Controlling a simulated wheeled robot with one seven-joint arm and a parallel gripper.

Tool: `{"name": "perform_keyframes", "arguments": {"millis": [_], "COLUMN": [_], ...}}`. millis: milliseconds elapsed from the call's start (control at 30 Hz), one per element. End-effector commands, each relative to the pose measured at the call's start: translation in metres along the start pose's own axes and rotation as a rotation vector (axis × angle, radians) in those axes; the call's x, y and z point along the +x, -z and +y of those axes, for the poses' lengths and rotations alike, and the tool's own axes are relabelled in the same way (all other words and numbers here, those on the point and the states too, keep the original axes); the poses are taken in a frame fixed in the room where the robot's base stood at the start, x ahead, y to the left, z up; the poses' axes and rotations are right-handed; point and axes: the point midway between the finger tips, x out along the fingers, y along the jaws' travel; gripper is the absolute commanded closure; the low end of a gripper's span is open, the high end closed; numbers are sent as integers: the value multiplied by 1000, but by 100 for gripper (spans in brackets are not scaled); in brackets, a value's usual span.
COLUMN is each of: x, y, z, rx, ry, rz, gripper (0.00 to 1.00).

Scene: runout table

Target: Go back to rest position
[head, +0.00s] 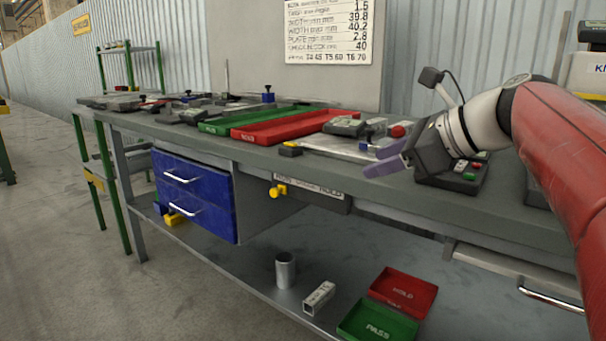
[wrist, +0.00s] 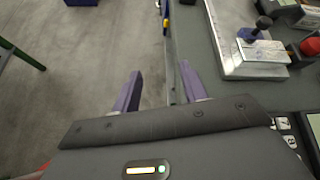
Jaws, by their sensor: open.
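My gripper (head: 384,158) is at the end of my red arm, over the front part of the runout table (head: 420,200) in the head view. Its purple fingers point left and look apart with nothing between them. In the wrist view my gripper (wrist: 158,92) is open and empty, with its fingers at the table's front edge and the floor showing between them. Part of a dark control box (head: 470,178) with coloured buttons is behind the gripper's body.
A red tray (head: 275,125) and a green tray (head: 225,124) lie on the tabletop. A metal plate fixture (wrist: 245,50) is right of the fingers in the wrist view. A blue drawer unit (head: 190,195) hangs below. The lower shelf holds a metal cylinder (head: 285,271) and small bins (head: 403,289).

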Motion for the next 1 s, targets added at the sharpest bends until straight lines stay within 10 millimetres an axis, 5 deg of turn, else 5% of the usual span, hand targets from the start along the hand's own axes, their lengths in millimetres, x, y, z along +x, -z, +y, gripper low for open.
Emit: {"name": "perform_keyframes", "arguments": {"millis": [333,600,700,833,1000], "x": [13,13,10,7,6], "y": [72,190,224,251,261], "z": [80,183,206,223,228], "rx": [-566,-1486,-1763,-1982,-2062], "ry": [-71,-399,-543,-676,-730], "rz": [249,537,592,622,629], "gripper": [57,57,57,57,57]}}
